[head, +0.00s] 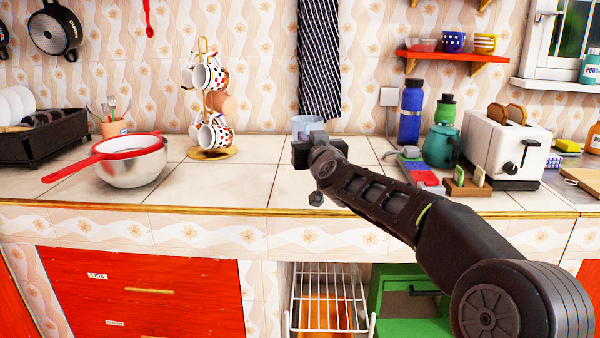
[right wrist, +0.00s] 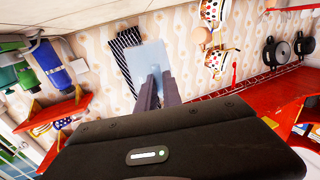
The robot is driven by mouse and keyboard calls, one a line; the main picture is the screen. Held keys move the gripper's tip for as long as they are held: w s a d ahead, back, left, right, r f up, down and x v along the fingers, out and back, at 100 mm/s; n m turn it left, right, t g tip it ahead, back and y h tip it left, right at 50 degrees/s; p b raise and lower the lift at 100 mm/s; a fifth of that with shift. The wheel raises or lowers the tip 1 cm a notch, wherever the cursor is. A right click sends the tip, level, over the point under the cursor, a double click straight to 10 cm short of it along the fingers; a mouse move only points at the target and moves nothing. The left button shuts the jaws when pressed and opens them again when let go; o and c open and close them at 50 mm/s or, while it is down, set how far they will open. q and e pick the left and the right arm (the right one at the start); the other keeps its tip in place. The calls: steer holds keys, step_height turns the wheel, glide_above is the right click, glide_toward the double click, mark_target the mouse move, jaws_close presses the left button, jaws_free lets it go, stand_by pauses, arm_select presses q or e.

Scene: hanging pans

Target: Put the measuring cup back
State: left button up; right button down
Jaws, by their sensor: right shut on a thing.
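The measuring cup (head: 305,123) is a translucent pale blue cup. It shows in the head view at the back of the counter, just beyond my right gripper (head: 316,139). In the right wrist view the cup (right wrist: 147,57) is between the fingertips of the right gripper (right wrist: 156,90), which is shut on it. The gripper hides part of the cup in the head view, and I cannot tell whether the cup touches the counter. My left gripper is in neither view.
A mug tree (head: 205,95) and a colander on a bowl (head: 135,172) stand to the left. A striped cloth (head: 320,60) hangs behind the cup. The tiled counter (head: 235,185) is clear in front.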

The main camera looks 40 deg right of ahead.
steer(key=shift+w+d+r, duration=0.1)
steer(key=shift+w+d, duration=0.05)
steer(key=shift+w, duration=0.25)
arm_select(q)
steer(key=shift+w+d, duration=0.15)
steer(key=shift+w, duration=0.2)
arm_select(e)
steer(key=shift+s, duration=0.1)
steer(key=shift+r, duration=0.1)
